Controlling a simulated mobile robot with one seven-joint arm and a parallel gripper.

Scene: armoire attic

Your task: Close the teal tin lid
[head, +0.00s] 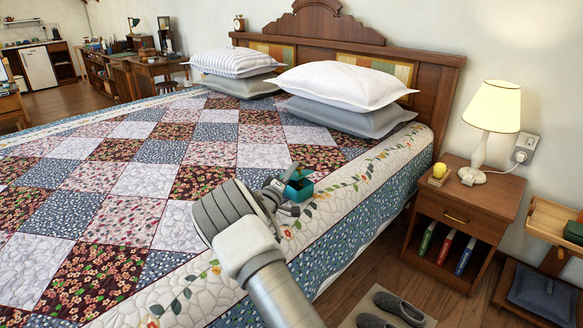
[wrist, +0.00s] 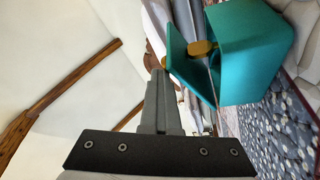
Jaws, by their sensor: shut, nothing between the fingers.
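The teal tin (head: 301,190) sits on the quilted bed near its right edge, just beyond my arm's end. Its lid (head: 291,171) stands open, tilted up from the body. In the wrist view the tin body (wrist: 258,52) fills the upper right, and the lid (wrist: 180,55) is a thin teal panel angled away from it. A gold-coloured piece (wrist: 203,48) shows between lid and body. My gripper (wrist: 160,78) is shut and empty, its tips close to the outer side of the lid; whether they touch it I cannot tell. My wrist partly hides the gripper in the head view.
The patchwork quilt (head: 130,190) is flat and clear to the left. Pillows (head: 340,85) lie by the wooden headboard (head: 420,70). A nightstand (head: 462,220) with a lamp (head: 493,110) stands to the right, across a floor gap with slippers (head: 400,308).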

